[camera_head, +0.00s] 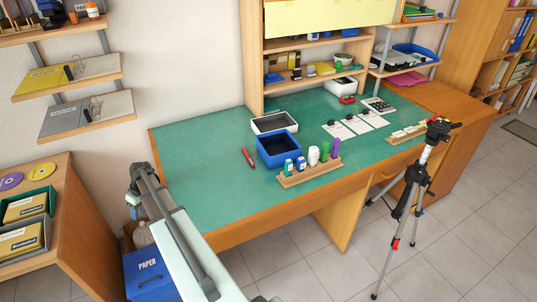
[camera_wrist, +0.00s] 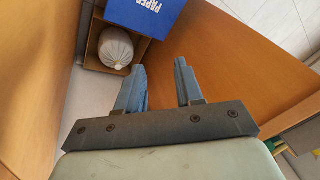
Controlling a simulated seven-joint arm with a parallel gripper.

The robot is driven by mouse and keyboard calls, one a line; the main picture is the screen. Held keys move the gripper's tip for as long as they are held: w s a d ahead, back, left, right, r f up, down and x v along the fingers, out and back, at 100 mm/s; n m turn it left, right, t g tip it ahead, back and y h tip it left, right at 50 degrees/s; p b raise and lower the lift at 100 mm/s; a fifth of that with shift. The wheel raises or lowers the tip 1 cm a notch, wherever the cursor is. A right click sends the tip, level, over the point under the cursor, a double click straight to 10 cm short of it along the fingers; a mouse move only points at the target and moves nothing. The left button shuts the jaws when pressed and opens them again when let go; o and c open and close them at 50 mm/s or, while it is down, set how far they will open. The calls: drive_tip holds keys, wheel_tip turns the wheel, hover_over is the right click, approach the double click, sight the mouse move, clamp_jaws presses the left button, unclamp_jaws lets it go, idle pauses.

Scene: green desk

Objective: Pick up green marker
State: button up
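The green marker (camera_head: 325,151) stands upright in a wooden rack (camera_head: 310,173) near the front edge of the green desk, in the head view. It stands between a white bottle (camera_head: 313,156) and a purple marker (camera_head: 336,147). My gripper (camera_wrist: 158,85) is open, with an empty gap between its two blue-grey fingers in the wrist view. It points down beside the desk's left end, well left of the rack. The green marker is not in the wrist view.
A blue bin (camera_head: 278,149) stands just behind the rack, and a red marker (camera_head: 248,157) lies left of it. A tripod (camera_head: 408,193) stands at the desk's front right. Below my gripper are a blue PAPER box (camera_wrist: 143,16) and a wooden panel (camera_wrist: 235,75).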

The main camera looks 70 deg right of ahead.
drive_tip(key=d+r+t+h, duration=0.1)
drive_tip(key=d+r+t, duration=0.1)
drive_tip(key=d+r, duration=1.2)
drive_tip(key=s+d+r+m+h, duration=0.1)
drive_tip(key=s+d+r, duration=0.1)
drive_tip(key=s+d, duration=0.55)
drive_tip(key=s+d+r+m, duration=0.1)
drive_tip(key=s+d+r, duration=0.1)
drive_tip(key=s+d, duration=0.55)
drive_tip(key=m+g+h, duration=0.2)
drive_tip(key=m+h, duration=0.2)
drive_tip(key=m, duration=0.2)
approach(327, 143)
drive_tip(key=x, duration=0.7)
drive_tip(key=shift+a+f, duration=0.15)
drive_tip(key=shift+f, duration=0.1)
drive_tip(key=shift+x, duration=2.65)
drive_tip(key=shift+w+r, duration=0.1)
drive_tip(key=shift+w, duration=0.05)
clamp_jaws()
